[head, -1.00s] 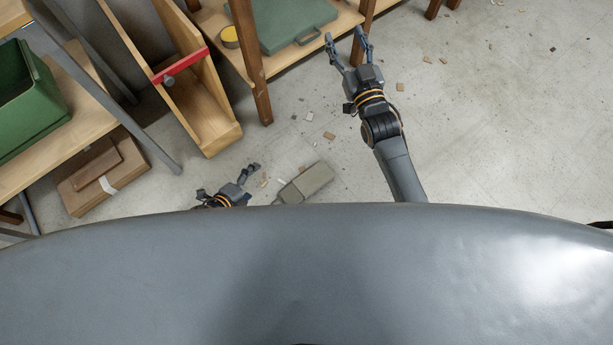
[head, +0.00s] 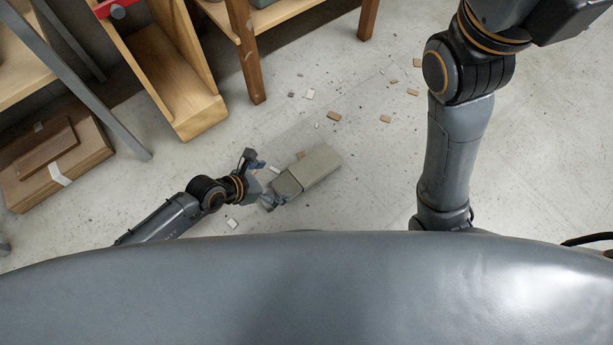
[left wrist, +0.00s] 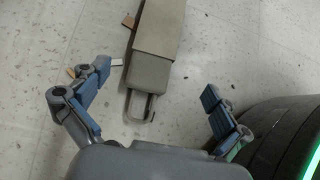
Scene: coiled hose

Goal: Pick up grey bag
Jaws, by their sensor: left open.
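The grey bag (head: 308,170) lies on the floor in the middle of the head view, a flat grey-beige block with a narrower end towards my left gripper. In the left wrist view the bag (left wrist: 158,38) runs down from the top edge, with a small loop handle (left wrist: 139,106) at its near end. My left gripper (head: 262,181) is open beside that near end. In the left wrist view its fingers (left wrist: 156,100) are wide apart, one on each side of the handle, with clear gaps. My right arm shows at the right of the head view, but its fingers are out of frame.
Wooden chips (head: 334,116) and other small debris lie scattered on the floor. A wooden shelf unit (head: 180,85) and a table leg (head: 246,60) stand beyond the bag. A brown box (head: 75,165) is at the left. Floor around the bag is mostly clear.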

